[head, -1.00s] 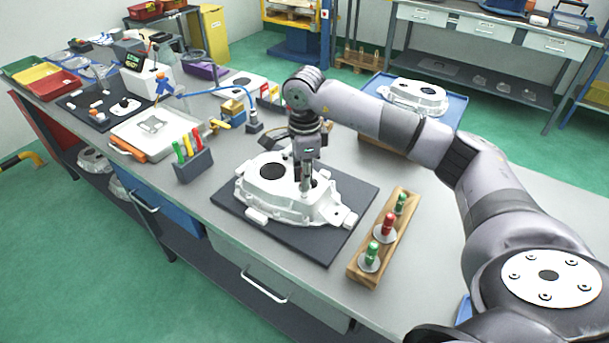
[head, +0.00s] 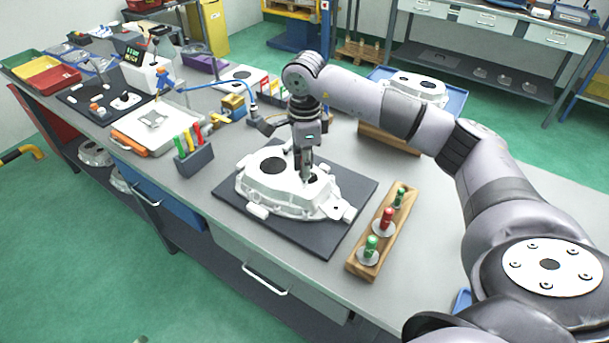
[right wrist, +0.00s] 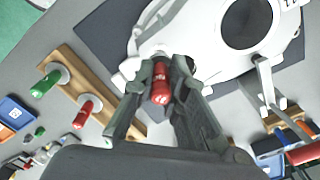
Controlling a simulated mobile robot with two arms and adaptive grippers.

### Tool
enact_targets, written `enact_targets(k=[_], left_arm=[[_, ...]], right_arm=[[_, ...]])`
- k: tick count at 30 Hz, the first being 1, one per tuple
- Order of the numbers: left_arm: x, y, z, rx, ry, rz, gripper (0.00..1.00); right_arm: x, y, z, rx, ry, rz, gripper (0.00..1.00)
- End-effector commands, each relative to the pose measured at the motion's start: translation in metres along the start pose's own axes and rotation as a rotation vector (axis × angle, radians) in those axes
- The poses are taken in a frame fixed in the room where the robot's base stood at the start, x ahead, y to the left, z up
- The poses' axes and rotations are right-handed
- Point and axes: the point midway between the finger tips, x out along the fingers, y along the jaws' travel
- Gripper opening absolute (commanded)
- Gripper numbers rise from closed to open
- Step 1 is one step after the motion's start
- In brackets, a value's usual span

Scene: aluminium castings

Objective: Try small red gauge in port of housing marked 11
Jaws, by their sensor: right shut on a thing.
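A white cast housing (head: 265,198) lies on a dark mat, with a large dark opening and a smaller port at its right part. My right gripper (head: 307,180) points down over that part, close by the port. In the right wrist view it is shut on the small red gauge (right wrist: 160,85), held between the fingertips. The gauge's lower end and its fit to the port are hidden. My left gripper is not in view.
A wooden rack (head: 360,266) with green and red gauges stands right of the mat (head: 328,245). A second housing (head: 415,88) sits on a blue tray behind. A dark holder (head: 195,160) with coloured tools stands left. Bare bench lies right of the rack.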

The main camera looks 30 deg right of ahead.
Motion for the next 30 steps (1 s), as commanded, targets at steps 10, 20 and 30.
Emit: enact_targets(k=[10,20,30], left_arm=[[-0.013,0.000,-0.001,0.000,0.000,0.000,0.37],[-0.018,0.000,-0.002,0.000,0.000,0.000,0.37],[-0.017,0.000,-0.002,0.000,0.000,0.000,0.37]], right_arm=[[-0.020,0.000,0.000,0.000,-0.001,-0.001,0.00],[-0.029,0.000,0.000,0.001,-0.001,-0.001,0.00],[-0.028,0.012,0.009,-0.138,0.001,-0.004,0.00]])
